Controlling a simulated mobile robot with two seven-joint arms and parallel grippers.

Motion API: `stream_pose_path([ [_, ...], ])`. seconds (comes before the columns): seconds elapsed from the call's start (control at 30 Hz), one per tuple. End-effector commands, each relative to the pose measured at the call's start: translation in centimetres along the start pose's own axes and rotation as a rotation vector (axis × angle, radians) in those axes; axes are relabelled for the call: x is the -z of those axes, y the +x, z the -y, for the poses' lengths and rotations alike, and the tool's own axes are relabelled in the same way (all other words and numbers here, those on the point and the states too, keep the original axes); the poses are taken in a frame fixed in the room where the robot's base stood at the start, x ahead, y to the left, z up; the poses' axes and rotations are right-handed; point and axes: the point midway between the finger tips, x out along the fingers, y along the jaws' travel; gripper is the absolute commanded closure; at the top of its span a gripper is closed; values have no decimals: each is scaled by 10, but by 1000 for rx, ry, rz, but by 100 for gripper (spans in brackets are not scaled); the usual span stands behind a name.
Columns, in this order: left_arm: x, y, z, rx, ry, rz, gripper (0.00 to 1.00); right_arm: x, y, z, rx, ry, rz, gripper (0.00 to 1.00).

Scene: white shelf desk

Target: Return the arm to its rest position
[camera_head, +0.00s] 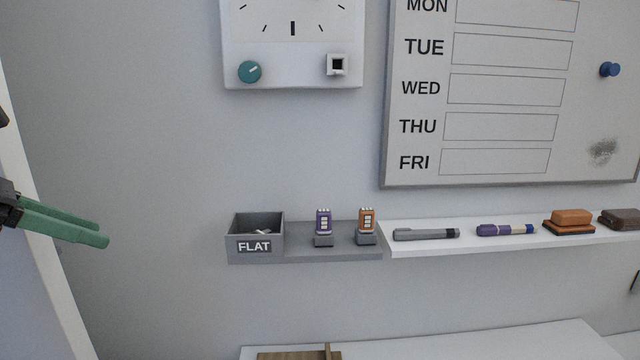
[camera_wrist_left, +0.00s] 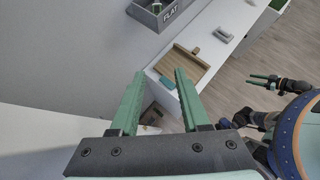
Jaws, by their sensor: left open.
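My left gripper (camera_head: 102,239) comes in at the left edge of the head view, with its green fingers pointing right. It is well left of the grey ledge and apart from everything. In the left wrist view my left gripper (camera_wrist_left: 158,73) shows two green fingers spread apart with nothing between them. Beyond the fingers lies the white desk with a wooden tray (camera_wrist_left: 180,68). My right gripper (camera_wrist_left: 262,78) shows small at the right of the left wrist view, beside my body; its jaw gap is too small to judge.
A grey bin marked FLAT (camera_head: 254,246) sits on the grey ledge (camera_head: 305,254) beside purple (camera_head: 323,228) and orange (camera_head: 366,226) items. Markers and erasers lie on the white ledge (camera_head: 480,243). A whiteboard (camera_head: 420,175) hangs above. The wall between my left gripper and the bin is clear.

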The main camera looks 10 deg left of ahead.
Motion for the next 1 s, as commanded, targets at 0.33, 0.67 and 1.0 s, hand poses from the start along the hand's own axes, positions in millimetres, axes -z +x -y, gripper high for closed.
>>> stream_pose_path([
  [0.33,-54,72,99,516,-119,387,54,1,1,-1,-2,0,-2,50],
  [0.67,-94,74,122,956,-723,852,54,2,1,-1,-2,-1,-4,50],
  [1.0,-29,130,35,931,-1731,1166,54,1,0,0,-1,-1,-2,50],
])
